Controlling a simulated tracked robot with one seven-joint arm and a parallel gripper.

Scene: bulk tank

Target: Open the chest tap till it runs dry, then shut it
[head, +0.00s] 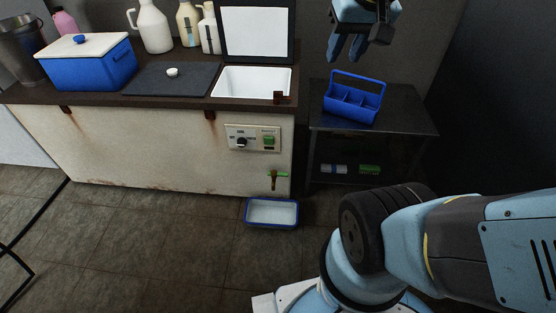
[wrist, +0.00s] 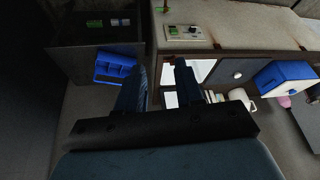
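The cream chest (head: 150,150) stands against the wall, its right lid (head: 257,32) raised over an open white compartment (head: 250,82). The tap (head: 272,180), brown with a green handle (head: 279,174), sits low on the chest front at the right. The handle lies roughly crosswise, and I see no stream under the spout. A blue-rimmed white tray (head: 271,226) lies on the floor below the tap; I cannot tell what is in it. My gripper (head: 346,45) is open and empty, high above and right of the tap. Its fingers also show apart in the wrist view (wrist: 158,85).
A control panel (head: 253,138) is above the tap. A dark side table (head: 400,115) with a blue caddy (head: 353,102) stands to the right. A blue cooler (head: 91,65) and several jugs (head: 152,28) are on the chest top. The floor in front is mostly clear.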

